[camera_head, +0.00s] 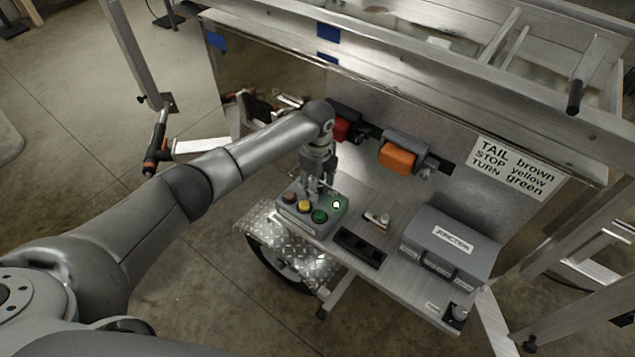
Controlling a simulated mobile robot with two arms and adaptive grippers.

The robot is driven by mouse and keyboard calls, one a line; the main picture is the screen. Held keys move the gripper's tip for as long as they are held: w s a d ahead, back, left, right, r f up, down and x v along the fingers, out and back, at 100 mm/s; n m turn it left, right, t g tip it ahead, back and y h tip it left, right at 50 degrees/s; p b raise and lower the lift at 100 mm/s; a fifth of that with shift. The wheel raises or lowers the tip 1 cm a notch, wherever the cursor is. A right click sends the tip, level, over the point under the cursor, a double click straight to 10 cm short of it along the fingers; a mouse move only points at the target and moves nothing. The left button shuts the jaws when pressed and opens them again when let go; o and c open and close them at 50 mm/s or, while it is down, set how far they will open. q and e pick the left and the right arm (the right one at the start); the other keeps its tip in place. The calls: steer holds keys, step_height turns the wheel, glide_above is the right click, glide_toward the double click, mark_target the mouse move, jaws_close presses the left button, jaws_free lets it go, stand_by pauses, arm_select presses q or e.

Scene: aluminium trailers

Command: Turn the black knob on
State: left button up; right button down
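A grey control box with brown, yellow and green buttons (303,217) sits at the left end of the metal shelf. A small black round part (459,312) sits on a bracket at the shelf's right front corner. My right gripper is out of view.
A grey junction box (450,243), a black panel (360,248) and a small fitting (377,220) stand on the shelf. Red (343,128) and orange (397,158) lamps are on the back panel. A labelled sign (516,167) is right. A wheel fender (290,248) lies below.

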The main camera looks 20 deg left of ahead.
arm_select(q)
steer(key=shift+r, duration=0.1)
step_height(320, 180, up, 12)
stand_by(0.6)
stand_by(0.4)
